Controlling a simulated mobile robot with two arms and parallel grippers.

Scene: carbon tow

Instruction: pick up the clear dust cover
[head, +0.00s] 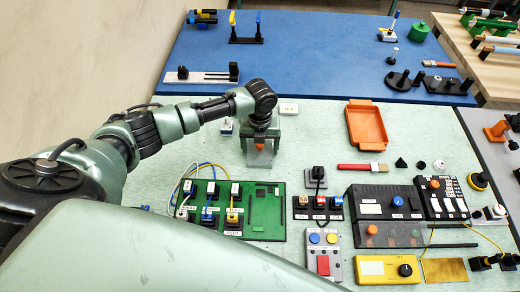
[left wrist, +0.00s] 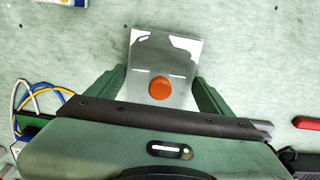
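The clear dust cover (head: 259,158) is a see-through box with a round orange knob, on the pale green mat beyond the green circuit board. It also shows in the left wrist view (left wrist: 166,52), with the orange knob (left wrist: 159,88) on top. My left gripper (head: 260,138) points down over the cover. In the left wrist view its two fingers (left wrist: 160,92) are apart, one on each side of the cover and knob. I see no finger pressed on the knob; whether they touch the cover's sides cannot be told. My right gripper is not in view.
The green circuit board (head: 265,212) with several cabled plugs lies nearer. An orange tray (head: 367,124) and a red-handled brush (head: 362,167) lie to the right. A small white labelled block (head: 289,108) stands just behind the gripper. Several control boxes fill the front right.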

